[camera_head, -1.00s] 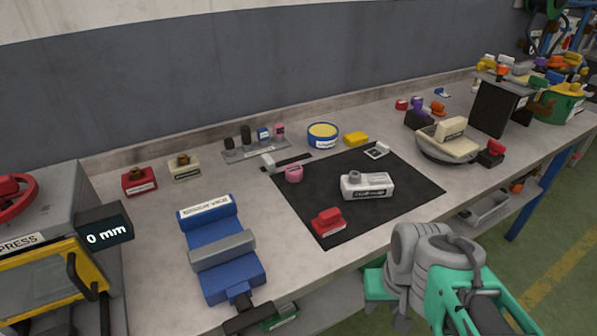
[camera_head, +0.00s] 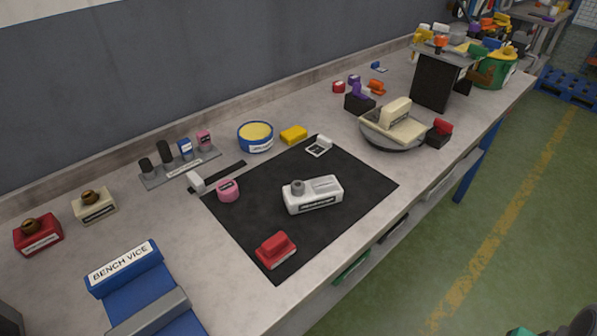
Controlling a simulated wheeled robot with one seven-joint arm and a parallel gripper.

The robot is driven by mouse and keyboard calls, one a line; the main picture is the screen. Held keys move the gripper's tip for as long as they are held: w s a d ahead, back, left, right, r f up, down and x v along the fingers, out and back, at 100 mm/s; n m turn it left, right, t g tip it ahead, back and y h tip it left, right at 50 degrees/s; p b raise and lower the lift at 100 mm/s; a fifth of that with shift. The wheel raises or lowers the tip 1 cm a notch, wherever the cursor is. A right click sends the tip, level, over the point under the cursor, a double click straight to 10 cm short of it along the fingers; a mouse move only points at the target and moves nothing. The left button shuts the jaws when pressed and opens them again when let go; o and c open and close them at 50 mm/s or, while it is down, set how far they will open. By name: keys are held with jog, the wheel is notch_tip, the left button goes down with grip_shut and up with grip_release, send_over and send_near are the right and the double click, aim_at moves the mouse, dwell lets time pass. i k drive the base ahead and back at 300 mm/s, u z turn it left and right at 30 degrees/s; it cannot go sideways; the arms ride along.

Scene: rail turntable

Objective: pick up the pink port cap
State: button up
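A small rounded pink piece (camera_head: 228,190), which looks like the pink port cap, sits at the left corner of the black mat (camera_head: 345,222). The labels on both are too small to read. My gripper is not in view. Only bits of my arm show at the bottom right edge, well away from both pink pieces.
A white labelled block (camera_head: 313,196) and a red block (camera_head: 276,251) are on the mat. A blue bench vice (camera_head: 125,270) stands front left; a blue-yellow tin (camera_head: 256,138) stands behind.

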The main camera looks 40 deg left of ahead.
aim_at(226, 189)
jog(key=z, duration=0.15)
jog(key=i, duration=0.85)
jog(key=u, duration=4)
